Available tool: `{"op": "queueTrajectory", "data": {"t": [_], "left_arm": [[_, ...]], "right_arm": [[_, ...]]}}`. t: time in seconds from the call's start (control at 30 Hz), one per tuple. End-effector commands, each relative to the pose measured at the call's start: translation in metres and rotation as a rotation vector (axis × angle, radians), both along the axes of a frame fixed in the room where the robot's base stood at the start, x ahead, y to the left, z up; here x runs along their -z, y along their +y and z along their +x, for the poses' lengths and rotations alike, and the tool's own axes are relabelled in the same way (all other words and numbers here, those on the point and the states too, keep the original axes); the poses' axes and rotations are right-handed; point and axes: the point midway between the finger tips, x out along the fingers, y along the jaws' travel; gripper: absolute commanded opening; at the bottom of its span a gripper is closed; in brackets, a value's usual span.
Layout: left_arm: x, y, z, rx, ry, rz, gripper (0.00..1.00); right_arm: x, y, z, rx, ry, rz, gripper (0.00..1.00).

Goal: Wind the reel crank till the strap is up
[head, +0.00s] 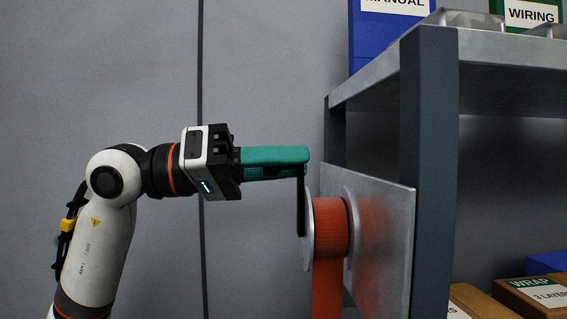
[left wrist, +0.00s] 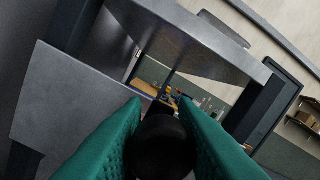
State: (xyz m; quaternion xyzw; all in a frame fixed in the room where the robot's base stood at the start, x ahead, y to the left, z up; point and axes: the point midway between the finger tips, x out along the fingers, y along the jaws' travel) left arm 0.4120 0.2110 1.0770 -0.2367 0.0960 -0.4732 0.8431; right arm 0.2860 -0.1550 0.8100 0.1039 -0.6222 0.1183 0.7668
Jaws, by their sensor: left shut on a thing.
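The reel (head: 309,245) is a grey disc on a metal plate, wound with orange strap (head: 331,228). A length of the strap hangs straight down below the reel and leaves the picture at the bottom. The black crank arm (head: 301,205) points up from the reel's hub. My left gripper (head: 300,160), with teal fingers, is at the top of the crank arm, level and reaching in from the left. In the left wrist view its fingers are shut on the dark round crank handle (left wrist: 163,145). The head view hides the handle behind the fingers. My right gripper is not in view.
The mounting plate (head: 385,235) is beside a dark shelf post (head: 429,170). A metal shelf (head: 500,50) above carries blue and green binders. Cardboard boxes (head: 535,296) with labels stand low at right.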

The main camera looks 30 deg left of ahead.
Motion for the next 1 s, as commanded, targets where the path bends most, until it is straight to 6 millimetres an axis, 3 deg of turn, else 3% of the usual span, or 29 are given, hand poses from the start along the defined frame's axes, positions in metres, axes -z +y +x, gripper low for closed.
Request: {"op": "queueTrajectory", "data": {"t": [0.2,0.23,0.33,0.7,1.0], "left_arm": [[0.006,-0.004,-0.001,0.013,0.015,0.011,0.0],[0.006,-0.004,-0.001,0.013,0.016,0.012,0.29],[0.005,-0.003,-0.001,0.011,0.013,0.009,0.46],[0.003,0.003,-0.002,0.003,0.009,0.003,0.46],[0.008,0.05,-0.031,0.002,0.011,0.003,0.46]], "right_arm": [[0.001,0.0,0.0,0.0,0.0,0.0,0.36],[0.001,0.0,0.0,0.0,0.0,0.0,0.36],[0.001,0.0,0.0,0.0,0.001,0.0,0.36],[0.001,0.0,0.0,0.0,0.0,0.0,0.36],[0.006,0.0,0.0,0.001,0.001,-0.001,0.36]]}}
